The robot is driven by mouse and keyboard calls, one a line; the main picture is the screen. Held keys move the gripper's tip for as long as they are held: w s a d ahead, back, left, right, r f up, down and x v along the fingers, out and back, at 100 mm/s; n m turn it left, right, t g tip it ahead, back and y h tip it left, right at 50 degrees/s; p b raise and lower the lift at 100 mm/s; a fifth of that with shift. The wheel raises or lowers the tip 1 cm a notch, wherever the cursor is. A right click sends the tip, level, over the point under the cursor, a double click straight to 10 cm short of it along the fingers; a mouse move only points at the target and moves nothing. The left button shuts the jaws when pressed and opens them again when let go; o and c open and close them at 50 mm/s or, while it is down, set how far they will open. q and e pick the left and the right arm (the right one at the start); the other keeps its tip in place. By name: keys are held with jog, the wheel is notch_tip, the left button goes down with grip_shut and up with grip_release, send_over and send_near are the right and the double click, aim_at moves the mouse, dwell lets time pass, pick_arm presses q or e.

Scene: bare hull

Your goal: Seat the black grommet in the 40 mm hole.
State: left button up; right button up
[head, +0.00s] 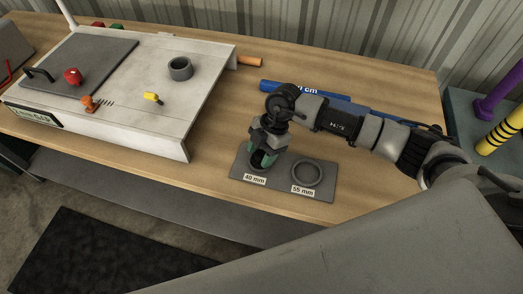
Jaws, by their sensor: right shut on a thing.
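My right gripper (263,160) points down at the left spot of a flat grey mat (279,179), behind the "40 mm" label (255,179). Its greenish fingers are shut on a dark round thing, apparently the black grommet (259,161), mostly hidden by the fingers. I cannot tell whether it touches the mat. A grey ring (293,173) lies on the mat's right spot, behind the "55 mm" label (304,190). A short dark grey collar (180,69) stands on the white housing (140,128); whether it surrounds a hole's edge is unclear. My left gripper is out of view.
The housing fills the table's left side, with a dark panel (80,66), a red knob (72,76), an orange part (89,102) and a yellow part (152,97). A blue bar (276,86) lies behind my right arm. Bare wooden table (218,148) separates housing and mat.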

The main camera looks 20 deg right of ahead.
jog(key=shift+f, duration=0.35)
jog(key=o, duration=1)
jog(key=b+v, duration=0.2)
jog(key=v, duration=0.8)
jog(key=shift+d+r, duration=0.2)
jog(key=shift+r, duration=0.15)
